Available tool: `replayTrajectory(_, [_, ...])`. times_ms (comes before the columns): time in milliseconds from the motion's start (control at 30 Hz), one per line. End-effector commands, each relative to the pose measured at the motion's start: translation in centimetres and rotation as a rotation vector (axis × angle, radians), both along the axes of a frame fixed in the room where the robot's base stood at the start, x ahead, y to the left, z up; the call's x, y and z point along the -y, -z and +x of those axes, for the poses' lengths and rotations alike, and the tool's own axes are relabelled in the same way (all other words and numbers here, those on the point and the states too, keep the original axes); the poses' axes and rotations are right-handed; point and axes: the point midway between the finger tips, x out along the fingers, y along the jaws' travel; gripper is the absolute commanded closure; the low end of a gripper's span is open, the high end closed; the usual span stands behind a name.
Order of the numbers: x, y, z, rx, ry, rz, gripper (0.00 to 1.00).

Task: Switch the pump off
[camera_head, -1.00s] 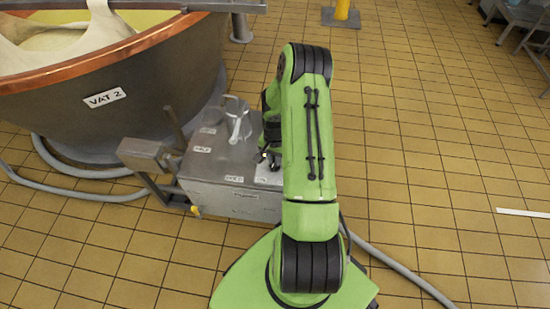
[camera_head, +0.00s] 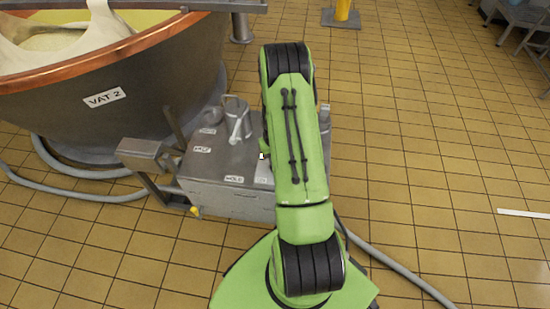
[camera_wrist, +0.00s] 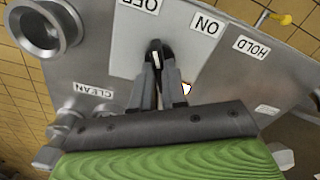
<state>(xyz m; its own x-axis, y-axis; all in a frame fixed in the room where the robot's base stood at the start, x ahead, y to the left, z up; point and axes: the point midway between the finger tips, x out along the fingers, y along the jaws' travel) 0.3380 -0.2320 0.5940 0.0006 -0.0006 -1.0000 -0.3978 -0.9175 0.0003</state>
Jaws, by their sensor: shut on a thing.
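A black switch knob (camera_wrist: 155,50) with a white mark stands on a pale plate (camera_wrist: 185,60) in the wrist view. The plate carries an OFF label (camera_wrist: 140,4) and an ON label (camera_wrist: 207,25). The white mark points up the picture, nearer OFF than ON. My gripper (camera_wrist: 157,80) is shut on the knob, one finger on each side. The plate sits on a grey metal box (camera_head: 215,178), seen beside the vat in the head view. There my green arm hides the knob and most of the gripper.
The box also bears a HOLD label (camera_wrist: 252,47), a CLEAN label (camera_wrist: 93,90) and a round metal pipe opening (camera_wrist: 45,28). Vat 2 (camera_head: 150,75) stands close on the left. Grey hoses (camera_head: 85,190) lie on the floor. Tiled floor (camera_head: 430,150) at right is clear.

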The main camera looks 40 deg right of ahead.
Motion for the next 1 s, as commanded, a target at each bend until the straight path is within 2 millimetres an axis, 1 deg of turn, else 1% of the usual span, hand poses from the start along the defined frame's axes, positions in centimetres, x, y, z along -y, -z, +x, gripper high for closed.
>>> replayTrajectory(200, [-0.05, 0.06, -0.09, -0.002, -0.032, 0.002, 1.00])
replayTrajectory(567, [-0.05, 0.07, -0.10, -0.002, -0.037, 0.002, 1.00])
replayTrajectory(600, [-0.05, 0.07, -0.10, -0.002, -0.037, 0.002, 0.84])
replayTrajectory(733, [-0.04, 0.06, -0.08, -0.003, -0.036, 0.001, 0.64])
replayTrajectory(767, [-0.04, 0.05, -0.07, -0.002, -0.035, 0.001, 0.62])
replayTrajectory(1000, [-0.01, -0.02, -0.03, -0.001, -0.034, 0.000, 0.62])
